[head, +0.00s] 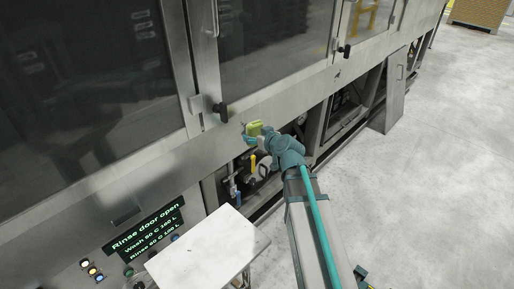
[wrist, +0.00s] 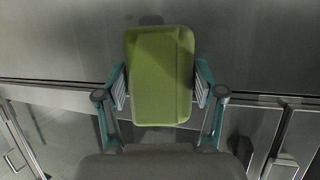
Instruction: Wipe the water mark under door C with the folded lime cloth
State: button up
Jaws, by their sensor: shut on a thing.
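The folded lime cloth (head: 254,128) is held in my gripper (head: 257,137), close to the steel panel (head: 290,98) below the glass doors. In the wrist view, the lime cloth (wrist: 160,65) sits between the two teal fingers of my gripper (wrist: 160,85), which press on its sides. A dark shadow lies on the steel beyond the cloth's far end. I cannot tell whether the cloth touches the panel. No water mark can be made out clearly; the cloth and gripper cover part of the panel. I see no readable letter on any door.
A black door latch (head: 222,110) sticks out just up and left of the cloth. Another latch (head: 345,50) is farther right. Pipes and a yellow valve handle (head: 253,162) lie in the open bay below. A white table (head: 208,246) stands in front.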

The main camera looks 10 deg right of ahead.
aim_at(240, 132)
jog(key=f, duration=0.1)
jog(key=w+f+n+y+b, duration=0.1)
jog(key=d+f+y+b, duration=0.1)
jog(key=shift+w+d+f+n+g, duration=0.1)
jog(key=shift+w+f+n+g, duration=0.05)
jog(key=shift+f+n+g, duration=0.25)
jog(key=shift+w+d+f+n+g+y+b, duration=0.1)
jog(key=shift+d+f+n+g+y+b, duration=0.15)
jog(key=shift+n+y+b, duration=0.3)
jog(key=shift+w+a+r+p, duration=0.15)
jog(key=shift+w+a+p, duration=0.1)
jog(key=shift+p, duration=0.1)
jog(key=shift+w+a+p, duration=0.4)
jog(key=shift+w+a, duration=0.05)
jog(key=shift+w, duration=0.3)
jog(key=shift+w+a+p, duration=0.4)
jog(key=shift+w+a, duration=0.1)
jog(key=shift+w, duration=0.2)
jog(key=shift+w+a+p, duration=0.4)
jog(key=shift+w+a, duration=0.05)
jog(key=shift+w, duration=0.3)
jog(key=shift+w+a+b, duration=0.4)
jog(key=shift+w+a, duration=0.15)
jog(key=shift+w, duration=0.25)
jog(key=shift+w+d+b, duration=0.5)
jog(key=shift+d+b, duration=0.2)
jog(key=shift+d, duration=0.15)
jog(key=shift+w+d+b, duration=0.45)
jog(key=shift+d+b, duration=0.25)
jog(key=shift+d, duration=0.1)
